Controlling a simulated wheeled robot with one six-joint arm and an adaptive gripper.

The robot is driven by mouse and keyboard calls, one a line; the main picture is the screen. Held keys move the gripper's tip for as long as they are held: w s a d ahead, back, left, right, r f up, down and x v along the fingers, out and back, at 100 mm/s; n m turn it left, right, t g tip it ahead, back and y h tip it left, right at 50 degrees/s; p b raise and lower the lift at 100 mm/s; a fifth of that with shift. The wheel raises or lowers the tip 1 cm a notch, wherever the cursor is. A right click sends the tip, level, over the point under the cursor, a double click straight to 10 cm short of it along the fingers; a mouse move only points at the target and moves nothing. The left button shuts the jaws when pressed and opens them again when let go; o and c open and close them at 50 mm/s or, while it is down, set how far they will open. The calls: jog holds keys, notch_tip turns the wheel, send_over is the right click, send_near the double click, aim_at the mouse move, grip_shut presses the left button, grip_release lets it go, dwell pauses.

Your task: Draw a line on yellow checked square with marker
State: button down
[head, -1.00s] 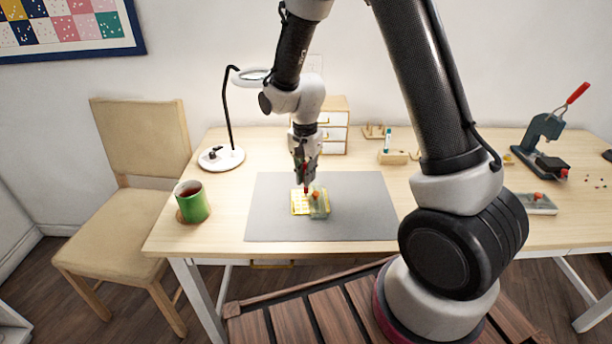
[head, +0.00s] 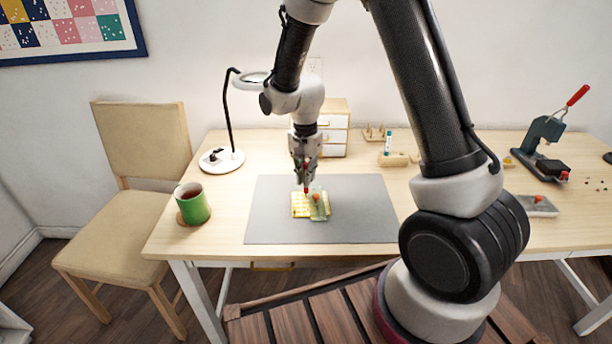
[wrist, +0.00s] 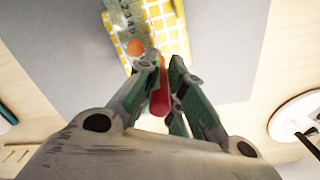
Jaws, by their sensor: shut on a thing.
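The yellow checked square (head: 299,205) lies flat on the grey mat (head: 362,215); it also shows in the wrist view (wrist: 181,42). A clear ruler-like piece with an orange knob (head: 319,205) lies over its right part in the head view; in the wrist view (wrist: 118,20) it is along the left side. My gripper (head: 305,182) is over the square, shut on a red marker (wrist: 160,98). The marker points down toward the square beside the clear piece. Whether its tip touches the square is hidden. I cannot make out a drawn line.
A green mug (head: 194,206) stands at the table's left, near the magnifier lamp's white base (head: 221,160). Small drawers (head: 334,133) and a wooden holder with a teal-capped item (head: 392,157) stand behind the mat. A press (head: 540,150) is at the right. The mat around the square is clear.

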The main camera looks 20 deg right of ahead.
jog(key=shift+w+d, duration=0.15)
jog(key=shift+w, duration=0.35)
dwell(0.3)
jog(key=shift+r, duration=0.25)
dwell(0.4)
jog(key=shift+f, duration=0.25)
dwell(1.0)
jog(key=shift+s+a, duration=0.25)
jog(key=shift+s, duration=0.7)
jog(key=shift+s+a, duration=0.2)
jog(key=shift+s, duration=0.75)
jog(key=shift+s+a, duration=0.25)
jog(key=shift+s, duration=0.7)
dwell(2.4)
